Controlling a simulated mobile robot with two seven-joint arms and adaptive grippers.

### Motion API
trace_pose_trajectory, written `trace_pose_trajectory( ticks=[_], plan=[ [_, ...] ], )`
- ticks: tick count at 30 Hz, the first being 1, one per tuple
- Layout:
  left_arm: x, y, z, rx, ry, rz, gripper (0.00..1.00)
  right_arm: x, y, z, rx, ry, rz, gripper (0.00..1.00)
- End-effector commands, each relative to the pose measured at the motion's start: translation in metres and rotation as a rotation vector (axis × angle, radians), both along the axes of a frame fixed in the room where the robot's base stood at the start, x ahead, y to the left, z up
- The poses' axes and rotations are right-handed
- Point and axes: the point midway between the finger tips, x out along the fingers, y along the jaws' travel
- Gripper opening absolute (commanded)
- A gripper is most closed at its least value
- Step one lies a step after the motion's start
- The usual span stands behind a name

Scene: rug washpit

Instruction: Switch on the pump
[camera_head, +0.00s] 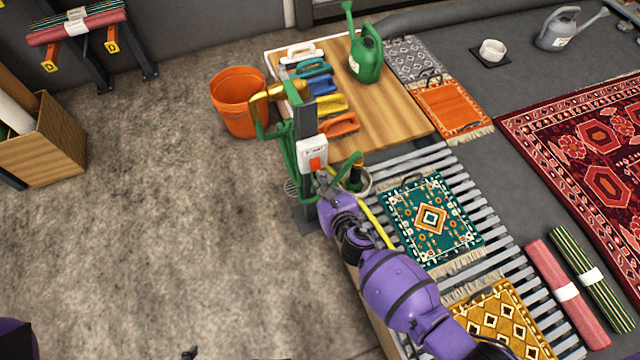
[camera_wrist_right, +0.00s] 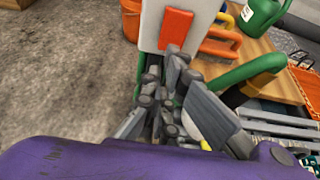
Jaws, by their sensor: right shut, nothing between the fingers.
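The pump's white switch box (camera_head: 309,147) is fixed to a grey post (camera_head: 304,118) and bears an orange-red rocker switch (camera_head: 315,164). In the right wrist view the switch (camera_wrist_right: 176,27) is at the top, upright on the white box (camera_wrist_right: 153,38). I cannot tell which way the rocker is set. My right gripper (camera_head: 324,178) is shut and empty just below the switch; its fingers (camera_wrist_right: 168,75) point at the box's lower edge. I cannot tell whether they touch it. Only a small dark tip, apparently my left gripper (camera_head: 190,352), shows at the bottom edge.
A green hose (camera_head: 290,150) hangs on the post. An orange bucket (camera_head: 238,108) stands to the left. A wooden table (camera_head: 396,108) behind holds brushes and a green watering can (camera_head: 366,55). Small rugs lie on the slatted rack (camera_head: 375,182) at right.

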Motion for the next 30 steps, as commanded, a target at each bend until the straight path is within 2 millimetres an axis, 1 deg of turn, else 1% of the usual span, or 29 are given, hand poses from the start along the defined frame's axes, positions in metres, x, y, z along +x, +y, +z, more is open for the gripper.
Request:
trace_pose_trajectory(
  ticks=[3,14,17,26,30],
  plan=[
    [-0.003,0.001,-0.001,0.000,0.006,0.004,0.96,0.006,0.003,-0.001,0.001,0.000,0.000,0.00],
    [-0.007,0.001,-0.002,0.000,0.013,0.008,0.96,0.008,0.003,-0.002,0.000,0.000,0.001,0.00],
    [-0.007,0.001,-0.008,-0.001,0.013,0.010,0.96,0.016,0.007,-0.008,-0.002,-0.001,0.003,0.00],
    [-0.002,0.000,-0.005,-0.002,0.006,0.008,0.96,0.016,0.007,-0.004,0.002,-0.002,0.002,0.00],
    [0.002,0.000,0.000,-0.003,-0.001,0.006,0.96,0.017,0.008,0.003,0.002,-0.003,0.002,0.00]
  ],
)
